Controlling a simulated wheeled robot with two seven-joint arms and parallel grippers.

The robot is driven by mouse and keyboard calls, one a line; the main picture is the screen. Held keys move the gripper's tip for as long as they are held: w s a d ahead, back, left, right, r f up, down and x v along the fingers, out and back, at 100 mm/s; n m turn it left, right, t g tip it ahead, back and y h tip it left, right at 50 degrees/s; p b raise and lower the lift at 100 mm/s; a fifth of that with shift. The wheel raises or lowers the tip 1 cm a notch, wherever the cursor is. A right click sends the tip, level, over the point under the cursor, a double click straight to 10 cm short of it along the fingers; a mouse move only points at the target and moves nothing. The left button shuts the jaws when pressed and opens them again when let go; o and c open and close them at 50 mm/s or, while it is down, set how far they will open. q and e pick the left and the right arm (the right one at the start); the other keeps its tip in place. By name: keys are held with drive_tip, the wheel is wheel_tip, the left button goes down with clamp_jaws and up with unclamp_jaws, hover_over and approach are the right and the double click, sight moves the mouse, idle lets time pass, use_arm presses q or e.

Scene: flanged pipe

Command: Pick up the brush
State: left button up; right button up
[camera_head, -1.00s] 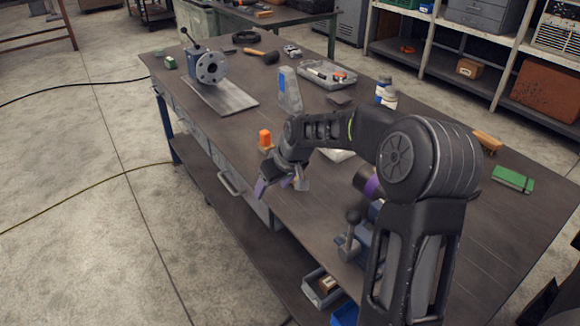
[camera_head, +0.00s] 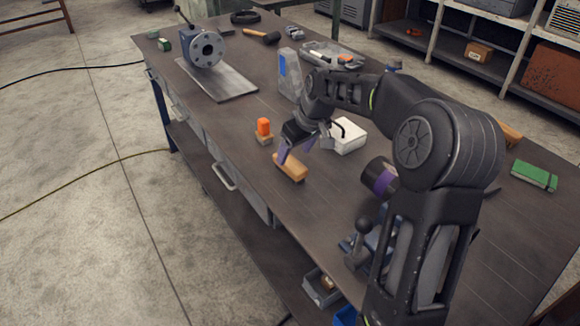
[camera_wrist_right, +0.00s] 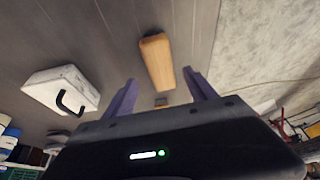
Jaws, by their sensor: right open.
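A tan wooden block (camera_head: 290,167) lies on the workbench near its front edge. It also shows in the right wrist view (camera_wrist_right: 157,62), where its smooth face is seen. It may be the brush, but I see no bristles. A second tan thing (camera_head: 509,134) lies at the right, partly hidden behind my arm; I cannot tell whether it is a brush. My right gripper (camera_head: 297,149) is open and empty, just above the wooden block. In the wrist view its purple fingers (camera_wrist_right: 162,90) are apart, with the block ahead between their lines. My left gripper is not in view.
An orange-topped piece (camera_head: 264,130) stands just behind the block. A white box with a black handle (camera_head: 347,136) is right of the gripper. A dark cylinder with a purple band (camera_head: 380,178) and a vise-like tool (camera_head: 362,245) are nearer.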

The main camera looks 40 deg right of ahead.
sight(291, 162)
drive_tip(key=shift+f, duration=0.15)
drive_tip(key=p+x, duration=0.1)
drive_tip(key=x, duration=0.4)
drive_tip(key=shift+a, duration=0.1)
drive_tip(key=shift+f, duration=0.25)
idle(0.9)
drive_tip(key=shift+c, duration=0.4)
clamp_jaws()
idle(0.5)
